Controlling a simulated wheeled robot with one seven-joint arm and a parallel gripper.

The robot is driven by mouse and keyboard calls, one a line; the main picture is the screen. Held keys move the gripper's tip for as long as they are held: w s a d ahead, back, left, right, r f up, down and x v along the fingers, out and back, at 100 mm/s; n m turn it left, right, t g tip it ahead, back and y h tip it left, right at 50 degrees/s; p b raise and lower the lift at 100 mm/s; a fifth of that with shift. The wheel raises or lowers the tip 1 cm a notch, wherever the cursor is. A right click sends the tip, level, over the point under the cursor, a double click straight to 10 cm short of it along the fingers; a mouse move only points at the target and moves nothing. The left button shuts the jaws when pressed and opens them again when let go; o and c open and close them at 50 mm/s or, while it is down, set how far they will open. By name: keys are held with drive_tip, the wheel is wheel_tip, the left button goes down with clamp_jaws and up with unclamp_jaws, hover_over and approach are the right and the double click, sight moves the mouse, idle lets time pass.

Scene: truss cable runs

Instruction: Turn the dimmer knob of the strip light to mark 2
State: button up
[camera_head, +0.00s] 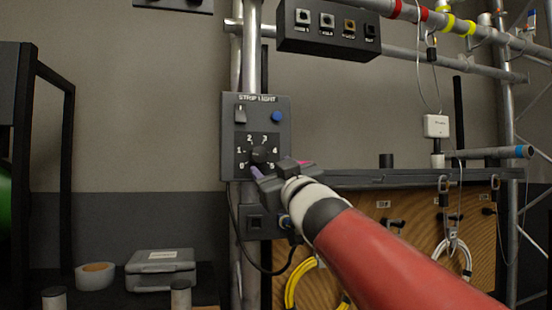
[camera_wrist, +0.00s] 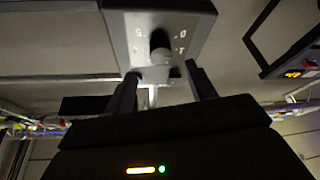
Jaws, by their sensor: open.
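The grey strip light panel (camera_head: 284,140) is fixed to the upright truss pole. Its dark round dimmer knob (camera_head: 259,154) sits low on it, ringed by marks 0 to 5, with mark 2 at upper left. In the wrist view the panel (camera_wrist: 192,18) is upside down and the knob (camera_wrist: 160,42) stands out just beyond my fingers. Which mark the knob points to is too small to tell. My gripper (camera_head: 272,170) is open just below and right of the knob; in the wrist view the gripper (camera_wrist: 161,77) has nothing visibly held between its fingers.
The panel also has a rocker switch (camera_head: 240,114) and a blue button (camera_head: 277,117). A black button box (camera_head: 329,42) hangs at upper right. A dark ledge (camera_head: 375,178) and a wooden board with coiled cables (camera_head: 475,235) lie right. A grey case (camera_head: 160,270) and tape roll (camera_head: 95,276) are lower left.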

sight(260, 157)
drive_tip(key=p+x, duration=0.1)
drive_tip(key=x, duration=0.6)
drive_tip(key=shift+w+a+r, duration=0.1)
drive_tip(key=shift+a, duration=0.1)
drive_tip(key=c, duration=1)
drive_tip(key=shift+b, duration=0.3)
